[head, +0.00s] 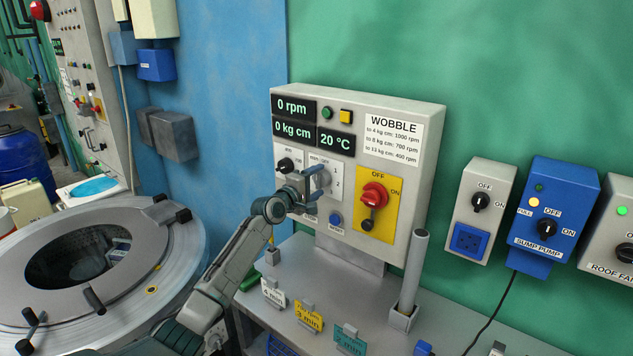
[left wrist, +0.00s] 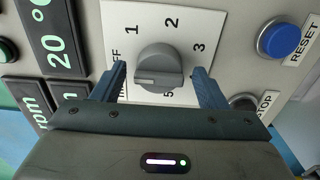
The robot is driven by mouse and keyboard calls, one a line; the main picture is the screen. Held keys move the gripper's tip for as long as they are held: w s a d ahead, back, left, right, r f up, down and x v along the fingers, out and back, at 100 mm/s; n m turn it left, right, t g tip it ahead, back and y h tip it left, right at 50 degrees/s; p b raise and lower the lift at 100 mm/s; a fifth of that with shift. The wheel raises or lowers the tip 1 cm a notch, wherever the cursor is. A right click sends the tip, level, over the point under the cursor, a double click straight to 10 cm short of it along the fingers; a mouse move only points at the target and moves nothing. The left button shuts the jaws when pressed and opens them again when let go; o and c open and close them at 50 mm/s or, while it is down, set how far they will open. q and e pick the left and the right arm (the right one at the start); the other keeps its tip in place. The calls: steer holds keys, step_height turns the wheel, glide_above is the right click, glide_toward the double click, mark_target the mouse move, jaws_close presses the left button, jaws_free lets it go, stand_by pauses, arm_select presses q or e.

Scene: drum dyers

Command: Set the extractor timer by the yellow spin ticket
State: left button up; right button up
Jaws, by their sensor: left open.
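The yellow spin ticket (head: 308,317) stands in a clip on the grey shelf and reads 3 min. The extractor timer knob (left wrist: 159,68) is grey, on a white dial plate with OFF and numbers including 2, 3 and 5. A pale mark on the knob points left in the left wrist view, toward the OFF side. My left gripper (head: 318,182) is open at the panel, one finger on each side of the knob, with gaps showing. In the head view the gripper hides most of the dial. My right gripper is not in view.
A white ticket (head: 273,293) and a teal ticket (head: 348,339) flank the yellow one. The blue RESET button (left wrist: 281,40) and dark STOP button (left wrist: 243,102) are close to the dial. A red switch (head: 374,196) sits on the panel's right. The drum (head: 165,235) stands at left.

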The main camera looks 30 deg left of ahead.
arm_select(q)
steer(key=shift+w, duration=0.1)
steer(key=c, duration=1)
